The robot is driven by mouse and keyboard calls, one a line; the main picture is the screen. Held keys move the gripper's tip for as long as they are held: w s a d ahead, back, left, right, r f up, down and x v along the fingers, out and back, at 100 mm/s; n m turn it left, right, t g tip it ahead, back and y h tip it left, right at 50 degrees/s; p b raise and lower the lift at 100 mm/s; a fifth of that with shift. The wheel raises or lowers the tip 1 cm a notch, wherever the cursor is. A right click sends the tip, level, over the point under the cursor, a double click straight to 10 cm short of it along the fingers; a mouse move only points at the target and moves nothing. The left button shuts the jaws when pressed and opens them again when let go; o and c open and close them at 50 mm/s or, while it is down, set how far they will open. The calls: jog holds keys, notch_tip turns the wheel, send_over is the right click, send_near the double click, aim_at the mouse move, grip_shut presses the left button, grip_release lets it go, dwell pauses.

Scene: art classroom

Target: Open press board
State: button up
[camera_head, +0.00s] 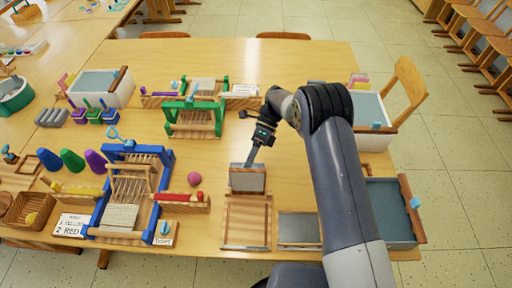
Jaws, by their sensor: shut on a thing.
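The press (269,218) is a light wooden frame lying on the table, right of the blue loom. Its board (247,180), a grey panel with a wooden lower edge, stands tilted up at the far end of the frame. My gripper (252,159) is shut at the top edge of the board. The fingertips are small here, and the exact grip is hard to make out. The near part of the frame is uncovered.
A grey flat panel (299,228) lies right of the press. Blue (165,185) and green (218,118) looms stand left and behind. Trays with grey-blue insides (389,208) line the right edge. The far table middle (300,60) is clear.

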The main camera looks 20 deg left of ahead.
jog(key=v, duration=0.8)
jog(key=shift+d+r, duration=0.1)
jog(key=shift+d, duration=0.1)
jog(key=p+v, duration=0.1)
jog(key=p, duration=0.4)
jog(key=shift+w+r, duration=0.25)
jog(key=shift+w, duration=0.05)
jog(key=shift+w+p, duration=0.1)
jog(key=shift+p, duration=0.3)
jog(key=shift+f+b, duration=0.2)
jog(key=shift+b, duration=0.1)
jog(key=shift+b+x, duration=2.6)
jog(key=shift+x, duration=1.65)
